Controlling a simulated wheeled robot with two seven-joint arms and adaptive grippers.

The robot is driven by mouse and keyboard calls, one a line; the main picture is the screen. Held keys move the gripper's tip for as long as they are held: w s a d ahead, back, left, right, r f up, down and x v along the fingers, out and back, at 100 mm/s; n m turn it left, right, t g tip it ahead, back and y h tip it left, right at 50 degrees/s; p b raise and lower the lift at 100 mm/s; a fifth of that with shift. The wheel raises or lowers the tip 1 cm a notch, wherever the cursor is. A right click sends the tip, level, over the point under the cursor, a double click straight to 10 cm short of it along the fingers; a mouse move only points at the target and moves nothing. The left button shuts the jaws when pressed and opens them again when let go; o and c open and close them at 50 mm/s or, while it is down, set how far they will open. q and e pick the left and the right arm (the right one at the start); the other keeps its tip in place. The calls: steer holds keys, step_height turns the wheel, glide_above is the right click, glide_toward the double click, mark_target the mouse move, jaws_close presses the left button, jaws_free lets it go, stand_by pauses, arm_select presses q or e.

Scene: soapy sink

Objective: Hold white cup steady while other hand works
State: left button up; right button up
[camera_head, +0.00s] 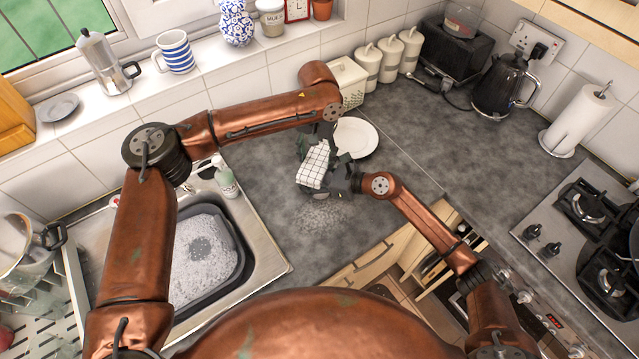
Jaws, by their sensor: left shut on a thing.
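A white checked cloth (314,166) is bunched above the grey worktop, between my two grippers. My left gripper (312,146) reaches down from above and is shut at the cloth's upper edge. My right gripper (342,178) comes in from the right, close against the cloth's lower right side. Its fingers are partly hidden, so I cannot tell whether it is open or shut. I cannot make out a white cup clearly; the cloth and grippers cover that spot. A white plate (358,137) lies flat on the worktop just behind the grippers.
A foamy patch (328,214) is on the worktop below the grippers. The sink (262,262) with a grey soapy basin (240,262) is at left. A soap bottle (226,180) stands behind it. A kettle (502,84) and paper roll (578,120) stand at right; worktop between is clear.

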mark_target(309, 174)
arm_select(q)
steer(key=shift+f, duration=0.1)
steer(key=shift+s+a, duration=0.25)
steer(key=shift+s, duration=0.4)
steer(key=shift+s+a, duration=0.25)
steer(key=shift+s, duration=0.4)
steer(key=shift+s+a, duration=0.25)
steer(key=shift+s, duration=0.4)
steer(key=shift+s+a, duration=0.25)
steer(key=shift+s, duration=0.35)
steer(key=shift+w+d, duration=0.25)
steer(key=shift+w, duration=0.45)
steer(key=shift+w+d, duration=0.25)
steer(key=shift+w, duration=0.4)
steer(key=shift+w+d, duration=0.3)
steer(key=shift+w, duration=0.35)
steer(key=shift+w+d, duration=0.25)
steer(key=shift+w, duration=0.4)
